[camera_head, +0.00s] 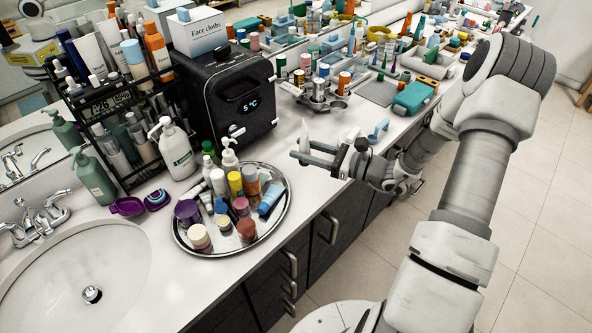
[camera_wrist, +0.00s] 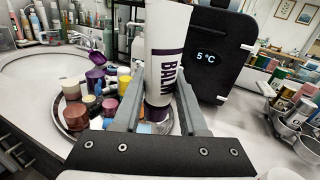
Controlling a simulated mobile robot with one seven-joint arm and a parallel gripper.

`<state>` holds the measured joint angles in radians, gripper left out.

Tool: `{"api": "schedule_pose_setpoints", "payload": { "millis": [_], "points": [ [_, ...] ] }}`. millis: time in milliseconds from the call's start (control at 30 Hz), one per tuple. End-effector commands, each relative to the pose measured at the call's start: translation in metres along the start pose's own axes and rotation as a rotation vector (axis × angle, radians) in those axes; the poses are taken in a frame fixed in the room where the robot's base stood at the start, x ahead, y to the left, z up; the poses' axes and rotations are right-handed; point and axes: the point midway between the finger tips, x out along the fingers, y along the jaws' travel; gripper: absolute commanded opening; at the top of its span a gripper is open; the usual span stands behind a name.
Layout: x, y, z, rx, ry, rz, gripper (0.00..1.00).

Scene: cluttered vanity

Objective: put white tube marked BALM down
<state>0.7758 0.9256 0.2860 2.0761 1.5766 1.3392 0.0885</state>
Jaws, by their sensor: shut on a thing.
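The white tube marked BALM (camera_wrist: 168,45) stands cap-down between my gripper's fingers in the wrist view, with dark purple lettering and a dark purple cap. In the head view, my gripper (camera_head: 299,152) reaches left over the counter, in front of the black mini fridge and right of the round tray. There the tube is small and hard to make out. I cannot tell whether its cap touches the counter.
The round metal tray (camera_head: 192,252) holds several bottles, jars and tubes. The black mini fridge (camera_head: 232,100) stands behind, with a black rack (camera_head: 115,115) to its left. Metal cups (camera_head: 318,90) and a blue item (camera_head: 378,130) lie right. Bare counter (camera_head: 290,125) shows near the fridge.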

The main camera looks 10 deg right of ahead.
Motion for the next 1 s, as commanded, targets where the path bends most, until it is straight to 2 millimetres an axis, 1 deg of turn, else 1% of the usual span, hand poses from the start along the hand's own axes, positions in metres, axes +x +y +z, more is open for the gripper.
{"api": "schedule_pose_setpoints", "payload": {
  "millis": [33,200,433,733,1000],
  "points": [
    [-0.001,-0.006,-0.019,-0.005,0.001,-0.007,0.0],
    [-0.004,-0.027,-0.034,-0.005,0.002,-0.032,0.0],
    [-0.007,-0.051,-0.047,-0.004,0.005,-0.065,0.0],
    [-0.012,-0.075,-0.056,-0.002,0.007,-0.108,0.0],
    [-0.015,-0.087,-0.053,0.001,0.008,-0.137,0.0]
  ]
}}
